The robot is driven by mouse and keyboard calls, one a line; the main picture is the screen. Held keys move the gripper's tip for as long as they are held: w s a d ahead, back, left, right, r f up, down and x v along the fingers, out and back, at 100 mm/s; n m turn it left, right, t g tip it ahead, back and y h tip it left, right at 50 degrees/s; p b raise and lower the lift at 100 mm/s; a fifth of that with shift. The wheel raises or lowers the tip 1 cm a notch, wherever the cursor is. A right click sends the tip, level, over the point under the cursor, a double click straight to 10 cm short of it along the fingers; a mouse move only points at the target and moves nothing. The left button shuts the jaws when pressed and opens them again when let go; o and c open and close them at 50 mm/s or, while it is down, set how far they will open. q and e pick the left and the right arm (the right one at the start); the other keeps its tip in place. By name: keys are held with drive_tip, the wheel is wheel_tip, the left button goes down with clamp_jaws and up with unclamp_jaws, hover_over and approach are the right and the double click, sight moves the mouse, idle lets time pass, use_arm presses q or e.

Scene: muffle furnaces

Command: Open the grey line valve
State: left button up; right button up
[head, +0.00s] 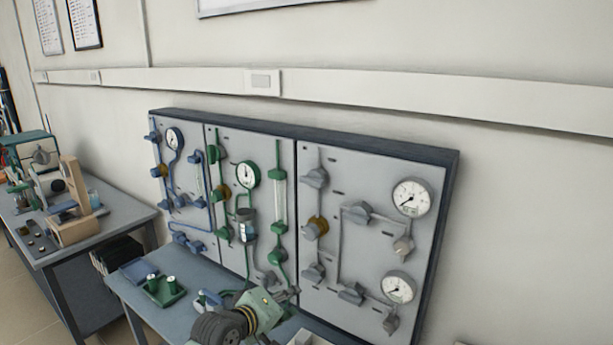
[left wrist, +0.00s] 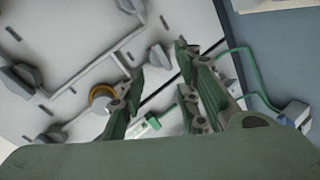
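The grey section (head: 375,255) is the right part of the wall panel, with grey pipes, several grey valve knobs and two gauges. One grey valve (head: 312,230) has a brass collar; I cannot tell from its look whether it is open. In the left wrist view a brass-collared valve (left wrist: 102,97) shows beside the left finger, not between the fingers. My left gripper (head: 287,296) is low in front of the panel, near the border of the green and grey sections. In the left wrist view its two fingers (left wrist: 160,92) are apart, with nothing held. My right gripper is out of view.
The blue section (head: 180,205) and green section (head: 265,215) lie left of the grey one. A table (head: 125,290) below bears a green tray (head: 167,291) with small containers. Another table (head: 118,212) with equipment stands at the left. The space before the upper grey section is clear.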

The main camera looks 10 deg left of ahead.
sight(309, 182)
use_arm(q)
drive_tip(key=w+a+r+n+t+h+p, duration=0.1)
drive_tip(key=w+r+n+t, duration=0.15)
drive_tip(key=r, duration=0.95)
drive_tip(key=w+r+n+t+h, duration=0.15)
drive_tip(key=w+r, duration=0.25)
drive_tip(key=r, duration=0.9)
drive_tip(key=shift+n, duration=0.3)
drive_tip(key=p+x, duration=0.1)
drive_tip(key=x, duration=0.2)
drive_tip(key=p+x, duration=0.1)
drive_tip(key=x, duration=0.2)
drive_tip(key=shift+w+d+r, duration=0.15)
drive_tip(key=shift+w+r, duration=0.1)
drive_tip(key=shift+w, duration=0.05)
drive_tip(key=shift+w+d+f+p, duration=0.1)
drive_tip(key=shift+w+d+p, duration=0.05)
drive_tip(key=shift+w+p, duration=0.2)
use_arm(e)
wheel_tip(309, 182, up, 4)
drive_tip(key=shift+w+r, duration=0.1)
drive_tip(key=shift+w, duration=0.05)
use_arm(q)
clamp_jaws()
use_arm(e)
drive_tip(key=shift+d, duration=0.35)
